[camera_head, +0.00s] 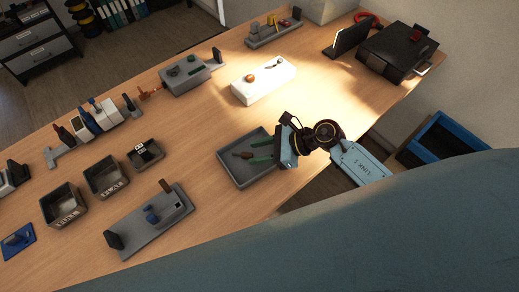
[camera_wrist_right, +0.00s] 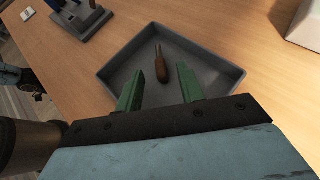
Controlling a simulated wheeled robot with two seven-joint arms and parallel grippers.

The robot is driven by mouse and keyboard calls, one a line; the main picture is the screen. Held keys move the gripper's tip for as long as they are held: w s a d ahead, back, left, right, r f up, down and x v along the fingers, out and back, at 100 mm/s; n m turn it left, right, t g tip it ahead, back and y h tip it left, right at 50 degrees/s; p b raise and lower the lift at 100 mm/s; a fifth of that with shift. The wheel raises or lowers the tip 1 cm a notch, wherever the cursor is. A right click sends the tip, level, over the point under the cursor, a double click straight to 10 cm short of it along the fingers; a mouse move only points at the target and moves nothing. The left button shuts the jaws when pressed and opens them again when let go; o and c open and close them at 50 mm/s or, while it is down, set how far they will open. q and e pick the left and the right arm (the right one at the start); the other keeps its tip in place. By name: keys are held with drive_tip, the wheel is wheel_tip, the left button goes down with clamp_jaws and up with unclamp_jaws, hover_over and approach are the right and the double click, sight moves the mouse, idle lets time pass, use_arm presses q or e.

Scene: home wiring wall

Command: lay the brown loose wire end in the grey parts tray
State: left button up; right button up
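The grey parts tray (camera_head: 232,176) stands on the wooden table, and it also shows in the right wrist view (camera_wrist_right: 112,76). One small brown piece with a thin grey tip (camera_wrist_right: 161,68) lies on the tray floor; it looks like the brown wire end, though its shape also resembles a small screwdriver. My right gripper (camera_head: 251,152) is over the tray, its green fingers apart and empty. In the right wrist view the brown piece lies just beyond the gap between the fingertips (camera_wrist_right: 157,84), apart from both.
A white block (camera_head: 262,84) with small brown items stands behind the tray. A grey fixture (camera_head: 152,222) and open dark bins (camera_head: 107,178) stand to the left. A black device (camera_head: 396,52) is at the far right. Bare table lies between the tray and white block.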

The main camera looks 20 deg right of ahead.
drive_tip(key=v, duration=1.3)
drive_tip(key=shift+d, duration=0.15)
drive_tip(key=shift+s, duration=0.1)
